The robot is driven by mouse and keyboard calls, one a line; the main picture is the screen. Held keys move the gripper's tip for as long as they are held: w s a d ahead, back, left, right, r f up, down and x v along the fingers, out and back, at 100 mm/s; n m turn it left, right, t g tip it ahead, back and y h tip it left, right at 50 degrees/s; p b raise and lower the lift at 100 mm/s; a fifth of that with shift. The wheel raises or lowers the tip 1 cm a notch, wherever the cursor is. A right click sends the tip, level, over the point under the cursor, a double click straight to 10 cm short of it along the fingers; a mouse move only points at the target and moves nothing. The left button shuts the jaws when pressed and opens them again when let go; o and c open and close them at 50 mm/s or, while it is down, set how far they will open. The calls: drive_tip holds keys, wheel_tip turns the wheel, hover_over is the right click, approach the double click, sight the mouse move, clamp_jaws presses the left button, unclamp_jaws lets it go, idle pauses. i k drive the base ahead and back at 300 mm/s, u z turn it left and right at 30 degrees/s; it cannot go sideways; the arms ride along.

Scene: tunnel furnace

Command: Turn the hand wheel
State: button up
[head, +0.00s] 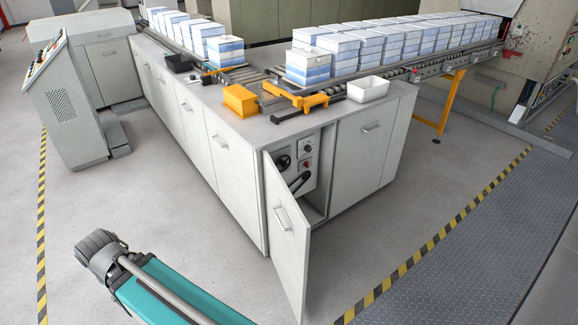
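The hand wheel (283,163) is small, round and black. It sits on a light grey panel (292,150) inside the open bay at the near corner of the long grey cabinet. The cabinet door (289,240) stands swung open toward me, with its handle showing. A dark cylindrical part (299,183) is just below and right of the wheel; I cannot tell what it is. Only a teal link and grey joint of my arm show at the bottom left, well apart from the cabinet. My gripper is not in view.
Round knobs (307,147) sit right of the wheel. A yellow bin (240,101), a white bin (367,89) and stacked blue-white blocks (308,68) stand on the cabinet and conveyor. A control desk (68,100) is at left. Floor before the cabinet is clear, with striped edges (440,232).

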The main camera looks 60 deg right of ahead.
sight(284, 165)
drive_tip(key=z, duration=0.05)
drive_tip(key=k, duration=1.55)
drive_tip(key=z, duration=1.3)
drive_tip(key=i, duration=1)
drive_tip(key=z, duration=0.1)
